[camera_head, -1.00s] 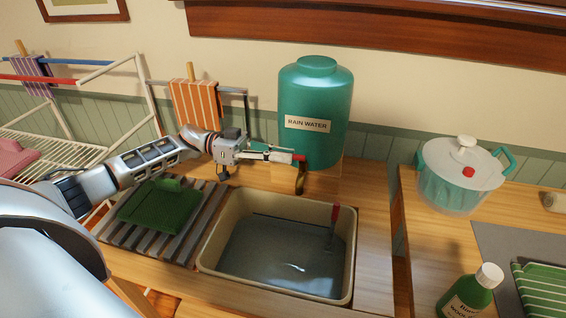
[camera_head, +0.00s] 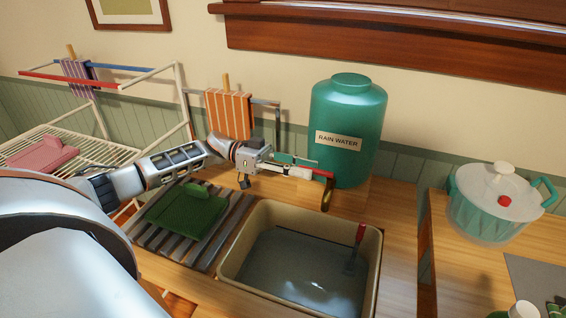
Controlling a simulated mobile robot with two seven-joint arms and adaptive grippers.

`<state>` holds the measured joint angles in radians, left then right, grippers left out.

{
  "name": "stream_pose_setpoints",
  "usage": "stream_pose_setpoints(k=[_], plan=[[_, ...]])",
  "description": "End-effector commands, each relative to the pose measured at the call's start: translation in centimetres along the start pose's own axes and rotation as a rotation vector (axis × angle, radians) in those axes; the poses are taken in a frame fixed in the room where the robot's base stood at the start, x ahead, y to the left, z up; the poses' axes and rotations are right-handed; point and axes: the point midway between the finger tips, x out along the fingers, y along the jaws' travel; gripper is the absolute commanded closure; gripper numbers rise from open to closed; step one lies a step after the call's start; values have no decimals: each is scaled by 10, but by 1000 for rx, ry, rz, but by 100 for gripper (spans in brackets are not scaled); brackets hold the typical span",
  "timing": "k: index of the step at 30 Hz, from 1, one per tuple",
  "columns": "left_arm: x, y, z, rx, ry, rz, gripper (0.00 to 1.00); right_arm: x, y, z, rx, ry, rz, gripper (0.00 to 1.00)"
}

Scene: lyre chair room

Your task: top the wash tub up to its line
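The wash tub (camera_head: 232,262) is a beige basin set in the wooden counter, with grey-blue water (camera_head: 300,268) in it below the rim. A red-topped upright piece (camera_head: 361,234) stands in the water at the tub's right side; I cannot make out a line. The green tank (camera_head: 348,112) labelled "RAIN WATER" stands behind the tub. Its tap has a red handle (camera_head: 324,174) and a brass spout (camera_head: 327,197) above the tub's back edge. No stream shows. My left gripper (camera_head: 304,168) is at the red handle; whether it grips it is unclear. My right gripper is out of view.
A slatted rack (camera_head: 182,245) with a green item (camera_head: 188,214) lies left of the tub. A drying rack (camera_head: 92,142) with cloths stands behind left. A lidded pot (camera_head: 490,205) stands on the right table, with a gap between the table and the counter.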

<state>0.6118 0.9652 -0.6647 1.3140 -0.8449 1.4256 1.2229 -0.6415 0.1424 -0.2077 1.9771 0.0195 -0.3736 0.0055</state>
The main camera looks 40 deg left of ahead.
Motion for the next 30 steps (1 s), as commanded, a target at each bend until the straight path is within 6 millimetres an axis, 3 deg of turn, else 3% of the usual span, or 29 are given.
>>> stream_pose_setpoints(k=[9, 15, 30], plan=[[-66, -1, 0, -1, -2, -4, 72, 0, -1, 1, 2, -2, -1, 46], [-92, 0, 0, 0, 0, -2, 72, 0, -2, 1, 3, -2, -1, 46], [-101, 0, -1, 1, 0, 0, 72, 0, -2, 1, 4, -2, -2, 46]])
